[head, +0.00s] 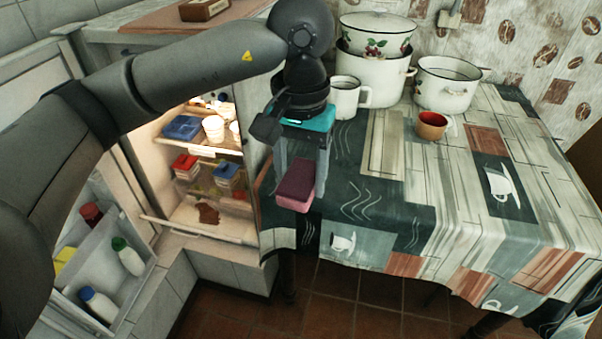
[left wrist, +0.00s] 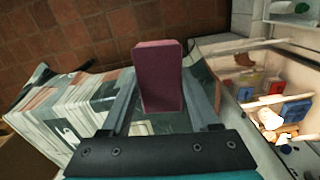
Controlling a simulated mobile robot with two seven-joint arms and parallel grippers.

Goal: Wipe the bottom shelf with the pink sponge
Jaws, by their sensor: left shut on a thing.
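The pink sponge (head: 297,187) is held between the fingers of my left gripper (head: 299,168), above the left edge of the table. In the left wrist view the sponge (left wrist: 159,70) sticks out beyond the fingertips, clear of other surfaces. The bottom shelf (head: 232,229) is inside the lit, open fridge, left of the gripper. A brown stain (head: 208,213) lies on it. The stain shows small in the left wrist view (left wrist: 245,59). My right gripper is in neither view.
Containers with red (head: 185,166) and blue (head: 228,171) lids stand on the fridge shelf above. The open fridge door (head: 112,275) holds bottles at left. The table (head: 400,215) carries white enamel pots (head: 447,84), a white mug (head: 346,97) and an orange-brown cup (head: 432,126).

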